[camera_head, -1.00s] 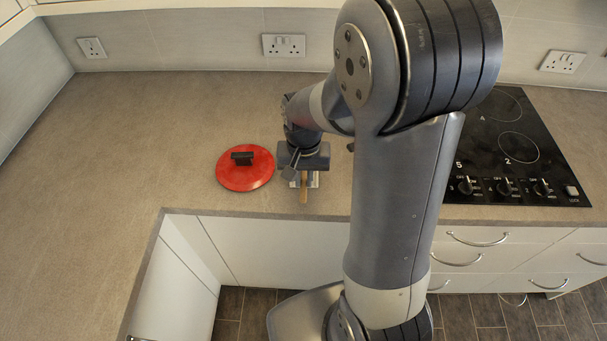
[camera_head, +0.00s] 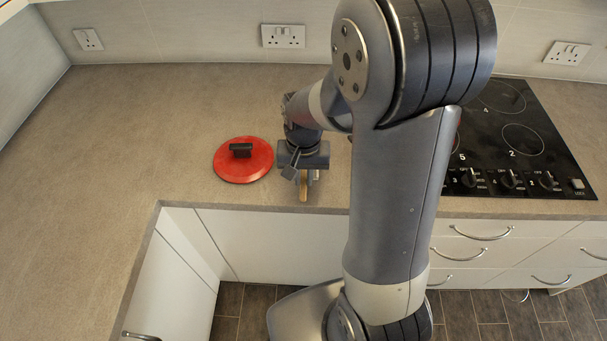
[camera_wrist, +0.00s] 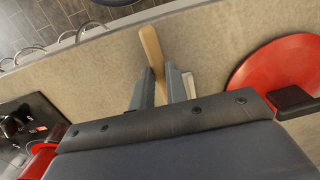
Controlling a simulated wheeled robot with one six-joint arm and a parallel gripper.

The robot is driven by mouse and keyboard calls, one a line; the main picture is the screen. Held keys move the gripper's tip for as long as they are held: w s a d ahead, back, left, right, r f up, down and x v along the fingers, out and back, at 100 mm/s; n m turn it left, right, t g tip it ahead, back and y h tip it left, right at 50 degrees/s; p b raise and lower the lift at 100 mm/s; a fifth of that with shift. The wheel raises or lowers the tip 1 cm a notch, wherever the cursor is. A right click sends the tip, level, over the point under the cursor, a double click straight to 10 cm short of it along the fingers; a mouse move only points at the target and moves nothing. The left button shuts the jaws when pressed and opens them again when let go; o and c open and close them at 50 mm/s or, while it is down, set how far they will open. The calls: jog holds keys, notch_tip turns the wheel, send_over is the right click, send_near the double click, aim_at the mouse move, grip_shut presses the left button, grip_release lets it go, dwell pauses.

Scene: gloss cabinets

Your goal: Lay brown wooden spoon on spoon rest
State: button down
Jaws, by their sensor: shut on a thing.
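The brown wooden spoon (camera_wrist: 152,48) shows in the wrist view as a light brown handle between the two fingers of my gripper (camera_wrist: 161,76). In the head view the spoon (camera_head: 303,189) points toward the counter's front edge below my gripper (camera_head: 304,175). My gripper is shut on the spoon, low over the counter; I cannot tell whether the spoon touches the surface. The spoon's other end is hidden by the gripper. A pale, flat piece, possibly the spoon rest (camera_wrist: 189,86), shows just right of the fingers in the wrist view, mostly hidden.
A red round lid (camera_head: 243,160) with a black handle lies on the counter (camera_head: 130,130) left of my gripper. A black hob (camera_head: 510,150) is at the right. A red object (camera_wrist: 40,160) shows at the wrist view's lower left. The counter's left side is clear.

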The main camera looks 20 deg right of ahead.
jog(key=shift+f+b, duration=0.3)
jog(key=shift+f, duration=0.2)
jog(key=c, duration=1.3)
grip_release()
notch_tip(320, 180, up, 11)
jog(key=shift+f, duration=0.1)
